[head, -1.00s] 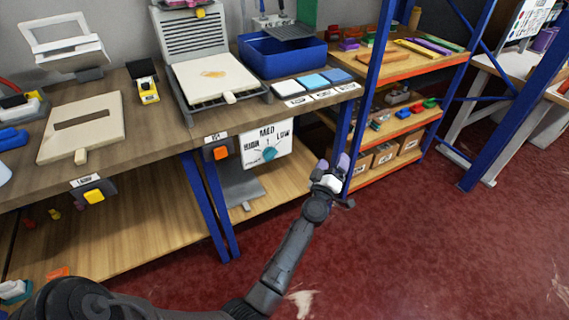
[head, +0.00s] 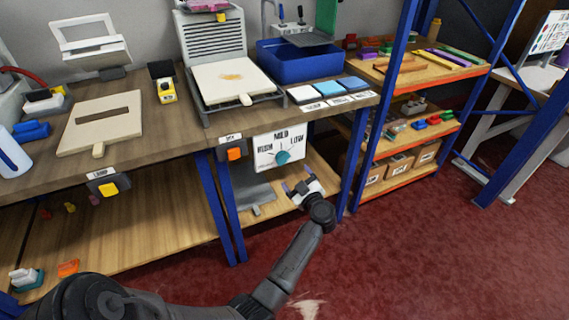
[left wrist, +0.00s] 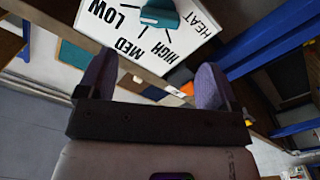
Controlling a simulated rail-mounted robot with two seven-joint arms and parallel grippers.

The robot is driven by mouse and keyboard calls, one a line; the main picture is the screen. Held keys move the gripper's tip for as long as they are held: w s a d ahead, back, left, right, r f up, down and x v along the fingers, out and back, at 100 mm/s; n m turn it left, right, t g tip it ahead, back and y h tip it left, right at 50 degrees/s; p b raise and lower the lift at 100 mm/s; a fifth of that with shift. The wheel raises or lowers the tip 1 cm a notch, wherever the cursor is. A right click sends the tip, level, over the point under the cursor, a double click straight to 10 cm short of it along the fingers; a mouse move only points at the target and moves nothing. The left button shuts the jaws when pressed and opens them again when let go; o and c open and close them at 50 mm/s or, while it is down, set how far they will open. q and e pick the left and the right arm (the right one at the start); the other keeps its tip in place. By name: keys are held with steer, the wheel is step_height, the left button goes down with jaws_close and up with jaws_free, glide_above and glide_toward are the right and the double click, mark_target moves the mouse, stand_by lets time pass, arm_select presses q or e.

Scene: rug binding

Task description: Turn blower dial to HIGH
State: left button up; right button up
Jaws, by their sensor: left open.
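The blower dial is a teal knob (head: 283,157) on a white panel (head: 264,160) marked HIGH, MED and LOW, on the front of the workbench. In the left wrist view the panel (left wrist: 185,35) appears upside down, with a HEAT label, and the knob (left wrist: 160,14) is at the top, beyond the fingers. I cannot tell clearly which mark it points at. My left gripper (head: 297,180) is open and empty, just below and right of the panel, apart from the knob. Its purple fingers (left wrist: 155,82) stand apart in the wrist view. My right gripper is not in view.
An orange switch (head: 234,154) sits just left of the panel under the bench edge (head: 190,143), and a yellow one (head: 109,189) is farther left. A blue bench leg (head: 228,205) and blue shelf post (head: 376,120) flank the panel. Red floor (head: 390,255) lies open in front.

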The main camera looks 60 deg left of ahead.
mark_target(285, 161)
arm_select(q)
steer(key=a+b, duration=0.1)
steer(key=a, duration=0.2)
steer(key=a+b, duration=0.1)
steer(key=a, duration=0.1)
steer(key=w+a+b, duration=0.1)
steer(key=a, duration=0.2)
steer(key=shift+a+f+b, duration=0.1)
steer(key=shift+a+b, duration=0.2)
steer(key=shift+b, duration=0.05)
steer(key=shift+w+a+b, duration=0.15)
steer(key=shift+a+b, duration=0.15)
steer(key=shift+a, duration=0.5)
